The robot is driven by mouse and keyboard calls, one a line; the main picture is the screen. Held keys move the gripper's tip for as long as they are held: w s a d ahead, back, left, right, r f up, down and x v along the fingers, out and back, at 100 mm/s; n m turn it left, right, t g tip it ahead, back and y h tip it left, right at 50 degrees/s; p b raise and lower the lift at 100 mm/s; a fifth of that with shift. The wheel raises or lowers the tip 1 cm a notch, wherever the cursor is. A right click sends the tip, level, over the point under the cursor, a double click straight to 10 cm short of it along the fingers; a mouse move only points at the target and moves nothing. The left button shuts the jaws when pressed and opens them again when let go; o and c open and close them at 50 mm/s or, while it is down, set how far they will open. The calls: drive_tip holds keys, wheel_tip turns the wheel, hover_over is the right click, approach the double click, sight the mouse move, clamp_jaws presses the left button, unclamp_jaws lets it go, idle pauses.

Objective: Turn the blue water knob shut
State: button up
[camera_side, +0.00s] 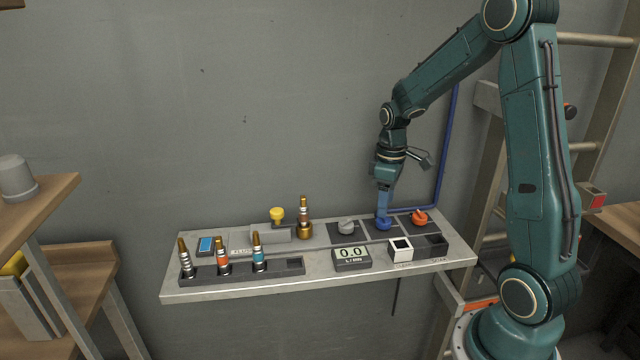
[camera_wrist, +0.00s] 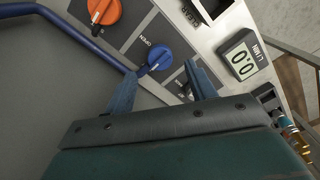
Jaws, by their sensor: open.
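The blue water knob (camera_side: 383,223) sits on a dark square plate on the grey shelf, between a grey knob and an orange knob. In the wrist view the blue knob (camera_wrist: 158,58) shows just beyond my fingers, with the word OPEN printed beside it. My gripper (camera_side: 383,208) points down right above the blue knob in the side view. In the wrist view my gripper (camera_wrist: 160,82) is open, with its two fingers apart and nothing between them but the knob beyond. I cannot tell whether the fingers touch the knob.
The orange knob (camera_side: 419,217) and the grey knob (camera_side: 347,227) stand close on either side. A display (camera_side: 352,257) reads 0.0. A white box (camera_side: 400,249) and several nozzles in a dark rack (camera_side: 242,271) are at the front. A blue pipe (camera_side: 447,150) runs up the wall.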

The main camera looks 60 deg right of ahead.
sight(383, 221)
wheel_tip(383, 221, up, 10)
drive_tip(key=shift+f, duration=0.25)
idle(0.3)
drive_tip(key=shift+a, duration=0.15)
drive_tip(key=s+a+r+m+t, duration=0.1)
drive_tip(key=s+a+r+t, duration=0.1)
drive_tip(key=s+a, duration=0.5)
drive_tip(key=s+a+r+m+t, duration=0.1)
drive_tip(key=s+a+r+t, duration=0.2)
drive_tip(key=s+a, duration=0.4)
drive_tip(key=shift+s+a+r+t, duration=0.25)
drive_tip(key=shift+s+a+t, duration=0.05)
drive_tip(key=shift+a, duration=2.4)
drive_tip(key=shift+w, duration=0.15)
